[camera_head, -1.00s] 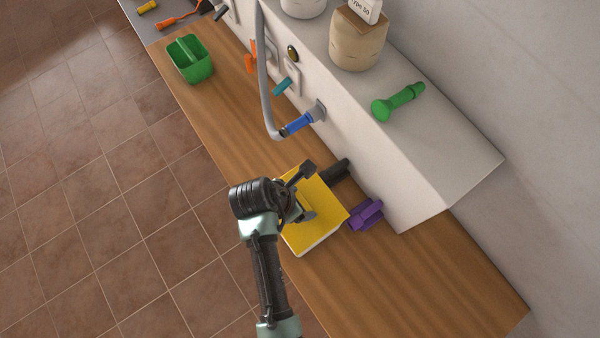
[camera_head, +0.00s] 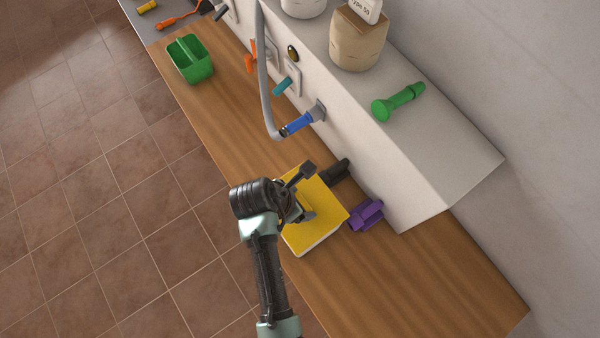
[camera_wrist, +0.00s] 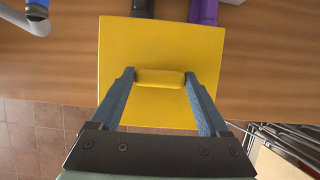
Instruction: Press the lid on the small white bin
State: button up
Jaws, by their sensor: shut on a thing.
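The lid is a flat yellow square (camera_head: 325,218) with a raised yellow handle (camera_wrist: 160,77) in its middle. It lies over the counter near the wall unit, and its flat face fills the middle of the wrist view (camera_wrist: 160,40). My gripper (camera_head: 304,212) is above the lid, and its two blue-grey fingers are shut on the handle from both sides. A thin white strip (camera_head: 318,243) shows under the lid's front edge in the head view. The rest of the white bin is hidden, so I cannot tell how tightly the lid sits.
A purple part (camera_head: 367,215) and a dark cylinder (camera_head: 337,171) lie close beside the lid, toward the wall unit. A blue-ended hose (camera_head: 297,124) hangs farther left. A green caddy (camera_head: 190,60) stands at the far end. The wooden counter (camera_head: 430,275) at right is clear.

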dwell(0.3)
jog(key=o, duration=1.2)
jog(key=shift+r, duration=3.5)
jog(key=shift+c, duration=0.4)
grip_shut()
jog(key=shift+f, duration=0.15)
